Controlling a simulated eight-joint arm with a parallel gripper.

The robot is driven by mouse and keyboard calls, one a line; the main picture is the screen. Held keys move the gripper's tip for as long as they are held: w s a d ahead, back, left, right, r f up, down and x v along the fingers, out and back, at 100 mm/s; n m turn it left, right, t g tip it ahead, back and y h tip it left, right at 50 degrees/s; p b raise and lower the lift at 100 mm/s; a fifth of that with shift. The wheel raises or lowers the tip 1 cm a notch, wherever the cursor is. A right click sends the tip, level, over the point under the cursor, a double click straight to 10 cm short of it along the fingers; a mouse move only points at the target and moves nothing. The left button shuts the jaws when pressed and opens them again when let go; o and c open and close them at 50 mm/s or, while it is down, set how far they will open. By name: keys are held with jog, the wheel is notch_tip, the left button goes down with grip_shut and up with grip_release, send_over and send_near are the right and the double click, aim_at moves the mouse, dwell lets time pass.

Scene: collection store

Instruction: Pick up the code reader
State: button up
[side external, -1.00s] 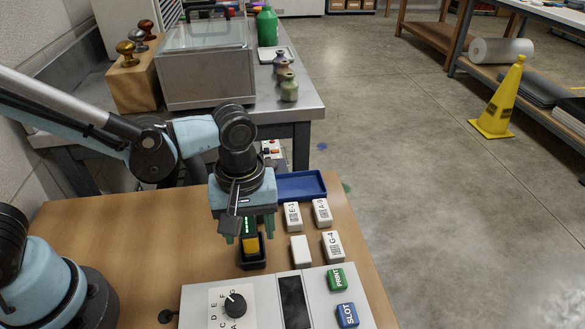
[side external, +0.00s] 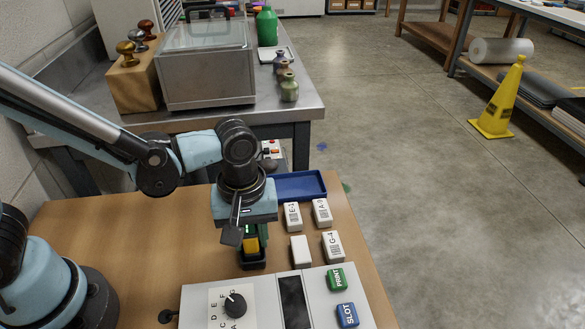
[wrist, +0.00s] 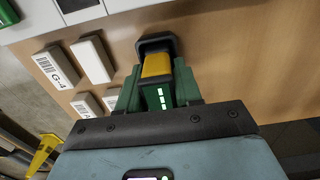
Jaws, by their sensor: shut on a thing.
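The code reader (side external: 251,245) has a yellow part and a dark upper part with green lights. It stands upright in a small black holder (side external: 252,262) on the wooden table. My gripper (side external: 254,231) comes from above, and its green fingers are shut on the reader's upper part. In the wrist view, the fingers (wrist: 158,88) flank the reader (wrist: 157,66), and its far end is still inside the black holder (wrist: 155,42). I see no clear gap between the reader and the holder. The reader's lower end is hidden in the holder.
White labelled blocks (side external: 333,245) and a plain white block (side external: 300,250) lie just right of the holder. A blue tray (side external: 322,186) is behind. A grey console (side external: 262,304) with a knob and buttons is in front. Bare table (side external: 150,240) is at left.

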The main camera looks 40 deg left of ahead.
jog(key=shift+r, duration=0.15)
jog(key=shift+r, duration=0.45)
notch_tip(320, 180, up, 3)
jog(key=shift+r, duration=0.1)
jog(key=s+d+r, duration=0.6)
jog(key=s, duration=0.4)
jog(key=shift+r, duration=0.3)
